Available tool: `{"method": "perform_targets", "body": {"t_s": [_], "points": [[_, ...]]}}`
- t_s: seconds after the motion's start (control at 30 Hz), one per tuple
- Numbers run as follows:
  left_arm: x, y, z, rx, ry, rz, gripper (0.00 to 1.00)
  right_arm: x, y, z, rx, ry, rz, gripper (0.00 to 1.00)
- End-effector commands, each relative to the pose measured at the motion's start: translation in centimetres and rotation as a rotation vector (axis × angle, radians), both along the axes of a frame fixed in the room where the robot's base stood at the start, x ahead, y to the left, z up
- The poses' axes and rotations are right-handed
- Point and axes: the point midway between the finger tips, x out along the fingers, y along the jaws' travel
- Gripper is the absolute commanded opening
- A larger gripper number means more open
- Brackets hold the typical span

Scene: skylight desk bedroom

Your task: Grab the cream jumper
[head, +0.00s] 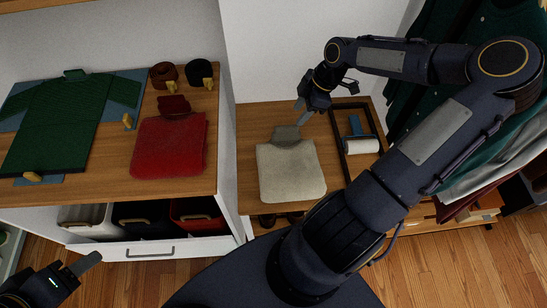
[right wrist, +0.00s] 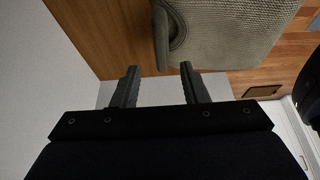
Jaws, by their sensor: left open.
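The cream jumper (head: 291,172) lies folded on the low wooden bench, with a greyer collar part (head: 286,133) at its far edge. In the right wrist view the jumper (right wrist: 235,32) fills the upper right, with its looped collar just beyond the fingertips. My left gripper (head: 85,268) is open at the lower left, away from the jumper and partly cut off by the frame.
A black frame (head: 340,150) with a blue-and-white roller-like item (head: 363,145) stands right of the jumper. A red folded garment (head: 168,150) and green jumper (head: 62,125) lie on the left counter. Hanging clothes (head: 470,90) crowd the right.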

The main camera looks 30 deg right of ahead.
Motion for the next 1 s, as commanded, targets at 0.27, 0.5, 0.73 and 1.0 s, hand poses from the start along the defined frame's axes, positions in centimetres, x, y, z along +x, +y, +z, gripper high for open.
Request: {"method": "perform_targets", "body": {"t_s": [0.27, 0.5, 0.73, 1.0], "points": [[0.0, 0.0, -0.4, 0.000, 0.000, 0.000, 0.53, 0.8, 1.5, -2.9, 0.005, 0.001, 0.006, 0.40], [0.0, 0.0, -0.5, 0.000, 0.000, 0.000, 0.53, 1.7, 2.9, -5.9, 0.003, 0.002, 0.002, 0.40], [0.0, 0.0, -0.5, 0.000, 0.000, 0.000, 0.53, 1.8, 3.1, -6.6, 0.000, 0.002, 0.000, 0.40], [0.0, 0.0, -0.5, 0.000, 0.000, 0.000, 0.53, 1.8, 3.1, -6.5, 0.000, 0.002, 0.000, 0.18]]}}
